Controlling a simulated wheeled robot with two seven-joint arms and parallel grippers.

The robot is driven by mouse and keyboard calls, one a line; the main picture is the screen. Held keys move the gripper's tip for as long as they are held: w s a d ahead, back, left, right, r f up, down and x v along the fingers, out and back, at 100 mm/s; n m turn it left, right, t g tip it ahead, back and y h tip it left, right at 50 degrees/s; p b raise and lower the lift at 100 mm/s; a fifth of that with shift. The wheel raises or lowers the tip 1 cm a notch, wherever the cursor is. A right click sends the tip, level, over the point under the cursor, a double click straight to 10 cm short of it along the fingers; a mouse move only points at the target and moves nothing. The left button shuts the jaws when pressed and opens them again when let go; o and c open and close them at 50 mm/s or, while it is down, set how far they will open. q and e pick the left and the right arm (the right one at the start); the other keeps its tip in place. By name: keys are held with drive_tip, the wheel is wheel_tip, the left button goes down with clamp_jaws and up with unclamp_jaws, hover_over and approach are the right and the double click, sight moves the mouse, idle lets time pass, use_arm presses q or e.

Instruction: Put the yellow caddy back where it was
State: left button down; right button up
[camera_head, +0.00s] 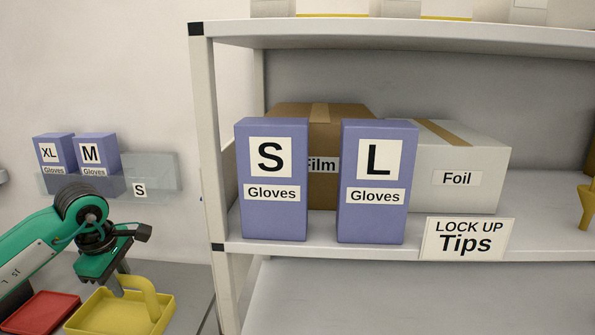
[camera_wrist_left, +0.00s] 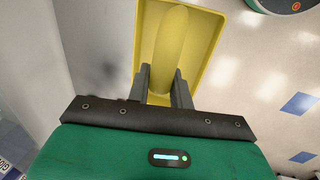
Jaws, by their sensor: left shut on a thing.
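The yellow caddy (camera_head: 88,318) is a shallow tray with an arched handle, at the lower left of the head view. My left gripper (camera_head: 119,283) is above it, with its fingers at the handle. In the left wrist view my left gripper (camera_wrist_left: 163,88) has one finger on each side of the yellow handle (camera_wrist_left: 172,40) and is shut on it. The caddy's tray (camera_wrist_left: 212,62) shows behind the handle and looks empty where visible. Whether the caddy touches the surface below is unclear. My right gripper is not in view.
A red tray (camera_head: 38,312) lies left of the caddy on the grey counter (camera_head: 190,285). A wall holder (camera_head: 95,185) carries XL and M glove boxes. A white shelf (camera_head: 228,250) with S and L glove boxes (camera_head: 271,215) stands to the right.

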use_arm(q)
drive_tip(key=shift+s+d+f+m, duration=0.15)
drive_tip(key=shift+d+m, duration=0.1)
drive_tip(key=shift+d, duration=0.3)
drive_tip(key=shift+s+d+f+m, duration=0.1)
drive_tip(key=shift+d+m, duration=0.15)
drive_tip(key=shift+d, duration=0.25)
drive_tip(key=f, duration=0.1)
drive_tip(key=m, duration=0.1)
drive_tip(key=d+f, duration=0.1)
drive_tip(key=shift+w+d+f, duration=0.1)
drive_tip(key=shift+w+f, duration=0.15)
drive_tip(key=shift+f, duration=0.05)
drive_tip(key=s+d+f+m+g+h, duration=0.2)
drive_tip(key=s+d+f+m, duration=0.9)
drive_tip(key=s+f+m, duration=0.2)
drive_tip(key=shift+d+f+m, duration=0.3)
drive_tip(key=shift+d+m, duration=0.05)
drive_tip(key=shift+m, duration=0.75)
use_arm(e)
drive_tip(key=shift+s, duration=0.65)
use_arm(q)
drive_tip(key=shift+s, duration=0.1)
drive_tip(key=shift+a, duration=0.1)
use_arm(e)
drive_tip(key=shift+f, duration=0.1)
